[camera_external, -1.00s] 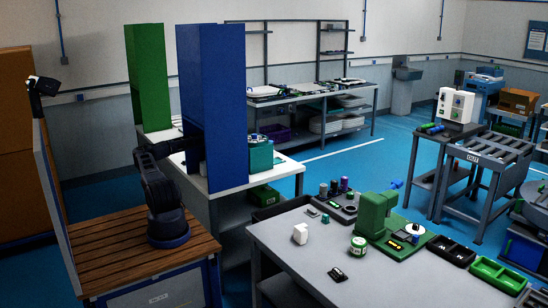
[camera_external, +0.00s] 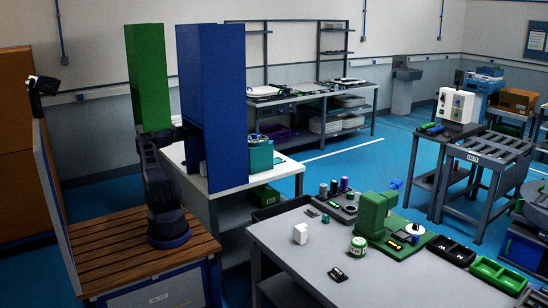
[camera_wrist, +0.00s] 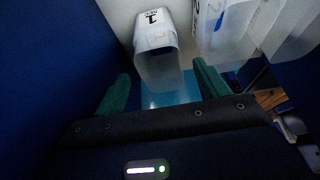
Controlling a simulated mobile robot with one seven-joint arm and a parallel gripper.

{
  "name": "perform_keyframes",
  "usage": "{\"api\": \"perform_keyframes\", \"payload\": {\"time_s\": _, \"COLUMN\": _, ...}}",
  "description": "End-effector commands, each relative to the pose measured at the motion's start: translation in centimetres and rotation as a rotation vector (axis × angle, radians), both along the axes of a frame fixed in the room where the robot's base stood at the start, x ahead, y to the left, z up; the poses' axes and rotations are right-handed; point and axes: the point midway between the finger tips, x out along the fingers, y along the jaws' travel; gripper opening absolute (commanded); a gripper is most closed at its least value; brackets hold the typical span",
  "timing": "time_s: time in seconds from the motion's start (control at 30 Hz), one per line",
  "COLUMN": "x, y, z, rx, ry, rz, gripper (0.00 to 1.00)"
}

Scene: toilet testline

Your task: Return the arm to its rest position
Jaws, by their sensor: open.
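My gripper (camera_wrist: 162,84) shows in the wrist view with its two green fingers spread wide and nothing clamped between them. Beyond the fingertips is a translucent container (camera_wrist: 158,62) with a white label marked "1". I cannot tell its exact distance from the fingers. In the external view my dark arm stands on the slatted wooden platform at the left. Its upper part bends right and passes behind the tall blue block (camera_external: 212,100), so my gripper is hidden there.
A tall green block (camera_external: 149,75) stands left of the blue one at the white table (camera_external: 228,183). A teal box (camera_external: 260,156) sits on that table. More translucent containers (camera_wrist: 235,28) are at the upper right of the wrist view. The wooden platform (camera_external: 115,250) is bare around my base.

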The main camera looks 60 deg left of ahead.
Motion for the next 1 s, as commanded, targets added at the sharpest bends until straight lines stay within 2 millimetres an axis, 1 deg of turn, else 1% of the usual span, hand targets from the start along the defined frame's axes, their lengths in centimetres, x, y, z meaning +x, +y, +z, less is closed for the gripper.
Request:
{"api": "perform_keyframes", "payload": {"time_s": 0.13, "x": -0.2, "y": 0.0, "z": -0.5, "rx": -0.002, "ry": 0.000, "rz": 0.000, "gripper": 0.74}}
{"api": "perform_keyframes", "payload": {"time_s": 0.27, "x": -0.6, "y": 0.0, "z": -1.5, "rx": -0.003, "ry": 0.000, "rz": -0.001, "gripper": 0.74}}
{"api": "perform_keyframes", "payload": {"time_s": 0.6, "x": -2.1, "y": -0.1, "z": -5.0, "rx": -0.004, "ry": 0.000, "rz": 0.001, "gripper": 0.74}}
{"api": "perform_keyframes", "payload": {"time_s": 0.83, "x": -2.9, "y": -0.1, "z": -7.1, "rx": -0.002, "ry": 0.000, "rz": 0.000, "gripper": 0.74}}
{"api": "perform_keyframes", "payload": {"time_s": 0.87, "x": -2.9, "y": -0.1, "z": -7.3, "rx": 0.000, "ry": 0.000, "rz": -0.001, "gripper": 0.74}}
{"api": "perform_keyframes", "payload": {"time_s": 0.9, "x": -2.9, "y": -0.1, "z": -6.7, "rx": 0.001, "ry": -0.001, "rz": -0.001, "gripper": 0.74}}
{"api": "perform_keyframes", "payload": {"time_s": 1.0, "x": -2.9, "y": 0.0, "z": -6.3, "rx": 0.002, "ry": 0.000, "rz": -0.001, "gripper": 0.74}}
